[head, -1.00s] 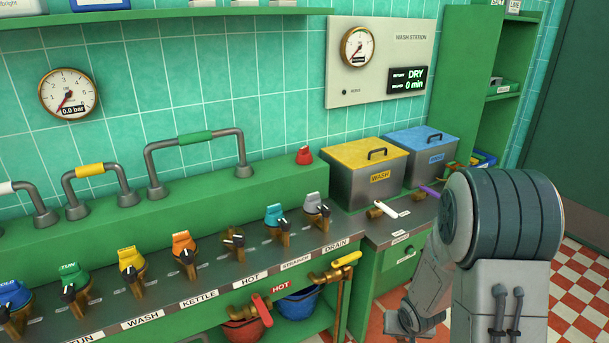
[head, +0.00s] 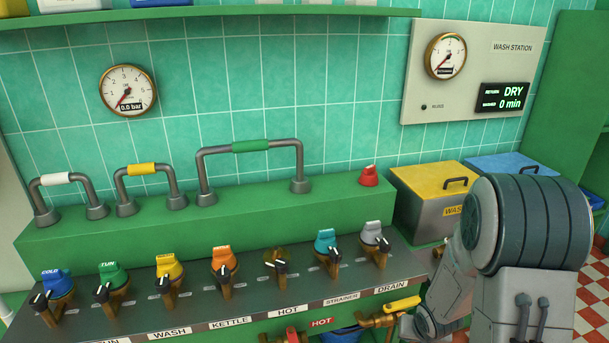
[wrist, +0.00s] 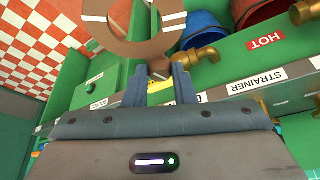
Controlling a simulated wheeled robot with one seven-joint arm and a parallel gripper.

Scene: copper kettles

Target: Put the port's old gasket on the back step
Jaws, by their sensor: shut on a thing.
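A flat brown ring with white marks, the gasket (wrist: 188,40), is between the fingertips of my gripper (wrist: 161,72) in the wrist view. The gripper is shut on its near edge, and the ring's far part is cut off by the picture's top. The head view does not show the gripper or the gasket; my arm fills its lower right. The back step (head: 130,232) is the raised green ledge behind the row of valves. The port at HOT (head: 277,262) has no coloured cap like its neighbours.
Pipe loops with white, yellow (head: 142,169) and green grips stand on the step. A red cap (head: 368,177) sits at its right end. Capped valves line the counter (head: 200,312). A yellow-lidded bin (head: 425,208) is right. Bare step top shows between loops and red cap.

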